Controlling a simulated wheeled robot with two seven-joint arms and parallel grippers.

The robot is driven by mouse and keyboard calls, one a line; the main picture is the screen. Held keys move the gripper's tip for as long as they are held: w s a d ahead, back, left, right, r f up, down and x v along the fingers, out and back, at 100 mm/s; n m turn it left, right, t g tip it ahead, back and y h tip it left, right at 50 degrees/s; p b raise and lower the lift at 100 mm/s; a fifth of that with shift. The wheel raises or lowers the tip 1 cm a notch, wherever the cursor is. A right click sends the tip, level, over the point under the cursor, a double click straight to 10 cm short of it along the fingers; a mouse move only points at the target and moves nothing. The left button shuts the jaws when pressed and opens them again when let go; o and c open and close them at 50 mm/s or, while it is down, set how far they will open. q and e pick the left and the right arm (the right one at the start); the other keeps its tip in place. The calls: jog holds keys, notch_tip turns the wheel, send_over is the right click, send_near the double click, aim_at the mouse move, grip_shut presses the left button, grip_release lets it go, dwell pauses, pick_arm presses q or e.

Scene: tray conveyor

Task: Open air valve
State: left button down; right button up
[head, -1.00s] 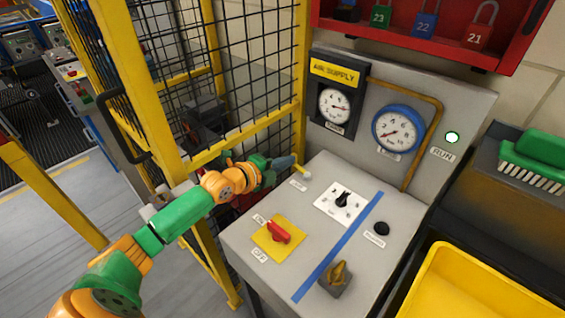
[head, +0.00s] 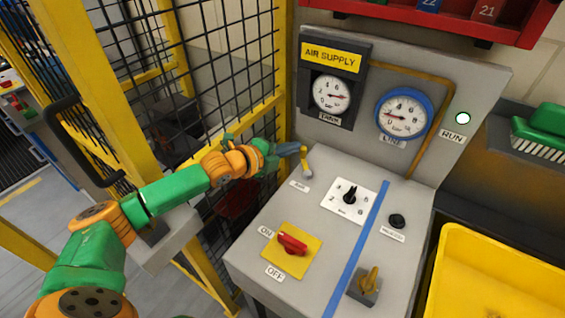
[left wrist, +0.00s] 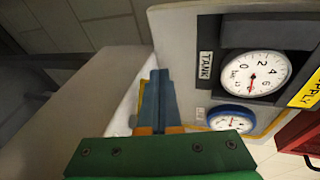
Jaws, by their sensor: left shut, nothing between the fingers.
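The air valve's small yellow lever (head: 305,160) stands on a grey base at the back left of the panel top, behind a small label. Its free end points toward the back of the panel. My left gripper (head: 300,149) is shut and empty, with its blue-grey fingertips at the lever's free end; it appears to touch the lever from the left. In the left wrist view the shut fingers (left wrist: 158,98) reach toward the panel, with a yellow strip beside them. The line gauge (head: 403,115) has a blue rim; its needle points left, near the low end. My right gripper is not in view.
The tank gauge (head: 331,94) is on the upright panel. The panel top holds a red ON/OFF switch (head: 292,244), a black regulator knob (head: 349,196), a black button (head: 397,220) and a brass-coloured knob (head: 369,282). A yellow mesh fence (head: 262,118) stands close on the left.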

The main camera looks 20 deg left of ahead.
pick_arm(q)
jog(key=shift+w+d, duration=0.25)
jog(key=shift+w, duration=0.2)
dwell(0.5)
jog(key=shift+s, duration=0.1)
dwell(0.5)
jog(key=d+v, duration=0.1)
jog(key=v, duration=0.7)
jog(key=shift+s+d+b, duration=0.25)
jog(key=shift+s+b, duration=0.05)
dwell(0.4)
jog(key=shift+f, duration=0.15)
jog(key=shift+s, duration=0.1)
